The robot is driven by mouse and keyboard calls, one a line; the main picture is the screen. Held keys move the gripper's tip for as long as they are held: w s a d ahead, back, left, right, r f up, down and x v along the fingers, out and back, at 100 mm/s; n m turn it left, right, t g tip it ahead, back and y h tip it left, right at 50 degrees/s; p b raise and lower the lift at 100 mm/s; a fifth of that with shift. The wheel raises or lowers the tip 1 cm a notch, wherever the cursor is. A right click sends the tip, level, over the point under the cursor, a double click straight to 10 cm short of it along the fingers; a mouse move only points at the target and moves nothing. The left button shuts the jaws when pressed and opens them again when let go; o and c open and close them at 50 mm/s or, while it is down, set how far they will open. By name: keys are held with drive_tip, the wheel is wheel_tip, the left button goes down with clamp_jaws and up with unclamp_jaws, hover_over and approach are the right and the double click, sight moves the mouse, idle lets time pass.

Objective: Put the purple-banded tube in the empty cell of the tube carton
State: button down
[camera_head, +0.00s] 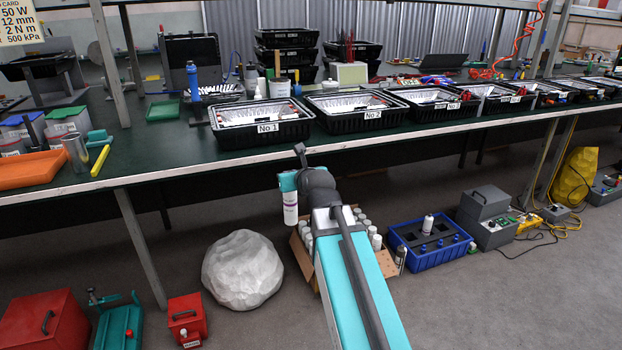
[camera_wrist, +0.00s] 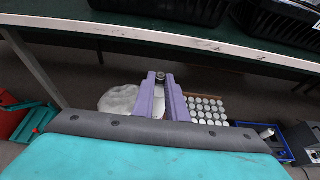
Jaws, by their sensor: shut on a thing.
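My gripper (camera_head: 288,182) is shut on the purple-banded tube (camera_head: 290,208), a white cylinder hanging upright with a thin purple band. In the wrist view my gripper (camera_wrist: 160,82) shows two lilac fingers with the white tube (camera_wrist: 158,104) between them. The cardboard tube carton (camera_head: 301,258) is on the floor below, to the right of the held tube and largely behind my arm. In the wrist view the carton (camera_wrist: 222,97) shows rows of white-topped tubes right of the fingers. Its empty cell cannot be made out; part of the carton is hidden.
A pale boulder-like lump (camera_head: 242,270) is on the floor left of the carton. A blue crate (camera_head: 432,262) with a white bottle (camera_head: 428,224) stands to the right. The green workbench (camera_head: 150,150) edge runs behind and above, with black trays (camera_head: 262,132) on it.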

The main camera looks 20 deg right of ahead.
drive_tip(key=shift+s+a+r, duration=0.2)
drive_tip(key=shift+a+r, duration=0.05)
drive_tip(key=shift+a, duration=0.3)
drive_tip(key=shift+s+a+r, duration=0.2)
drive_tip(key=shift+a, duration=0.35)
